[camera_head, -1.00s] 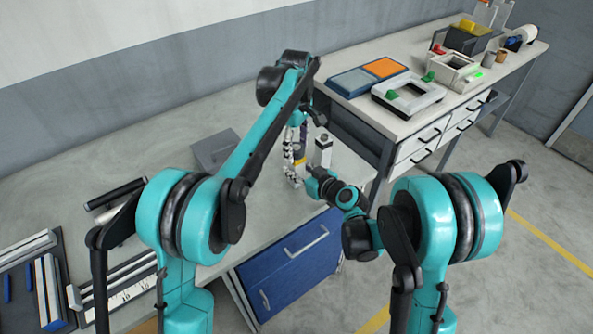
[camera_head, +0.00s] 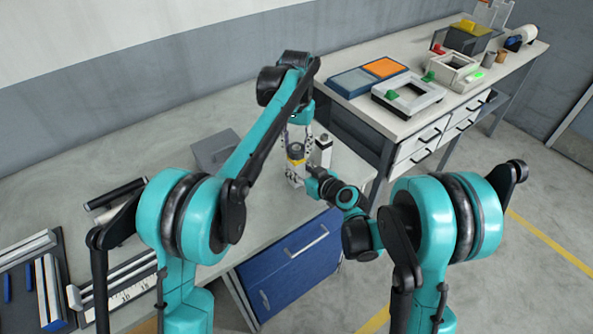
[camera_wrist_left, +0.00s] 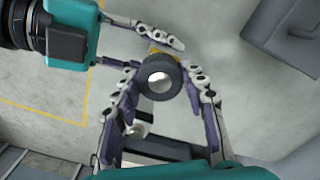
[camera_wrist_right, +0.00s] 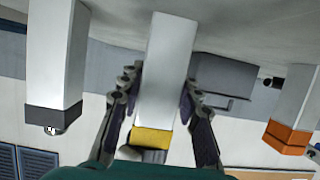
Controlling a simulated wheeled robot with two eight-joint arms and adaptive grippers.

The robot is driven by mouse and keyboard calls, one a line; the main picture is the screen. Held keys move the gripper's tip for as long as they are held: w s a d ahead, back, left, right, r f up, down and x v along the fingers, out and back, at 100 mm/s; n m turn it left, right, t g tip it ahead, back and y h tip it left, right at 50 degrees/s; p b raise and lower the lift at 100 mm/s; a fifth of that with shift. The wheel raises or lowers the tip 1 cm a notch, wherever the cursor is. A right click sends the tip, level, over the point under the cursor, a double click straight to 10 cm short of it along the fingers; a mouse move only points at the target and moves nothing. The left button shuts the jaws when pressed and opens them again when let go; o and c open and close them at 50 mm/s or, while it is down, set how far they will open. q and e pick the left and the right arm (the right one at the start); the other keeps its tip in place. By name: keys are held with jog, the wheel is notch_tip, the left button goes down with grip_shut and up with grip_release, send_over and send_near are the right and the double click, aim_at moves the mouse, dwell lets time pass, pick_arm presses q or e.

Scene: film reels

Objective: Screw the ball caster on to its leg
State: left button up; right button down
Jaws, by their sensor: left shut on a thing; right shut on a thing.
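The ball caster (camera_head: 296,149) is a dark ring with a silver ball, seen from above in the left wrist view (camera_wrist_left: 159,82). It sits at the end of the leg (camera_wrist_right: 166,60), a pale square bar with a yellow band (camera_wrist_right: 152,139). My left gripper (camera_wrist_left: 163,72) is shut on the caster, one finger on each side. My right gripper (camera_wrist_right: 159,85) is shut on the leg, its fingers on opposite sides. In the head view the leg stands upright, caster on top. Whether the thread is fully seated cannot be seen.
A black-banded leg (camera_head: 323,150) stands close right of the caster; an orange-banded one (camera_wrist_right: 288,135) shows in the right wrist view. A grey box (camera_head: 216,151) lies behind on the bench. Bars and a ruler (camera_head: 125,292) lie front left.

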pick_arm(q)
jog(key=shift+m, duration=1.1)
jog(key=o, duration=1.3)
jog(key=shift+r, duration=2.3)
jog(key=shift+c, duration=0.5)
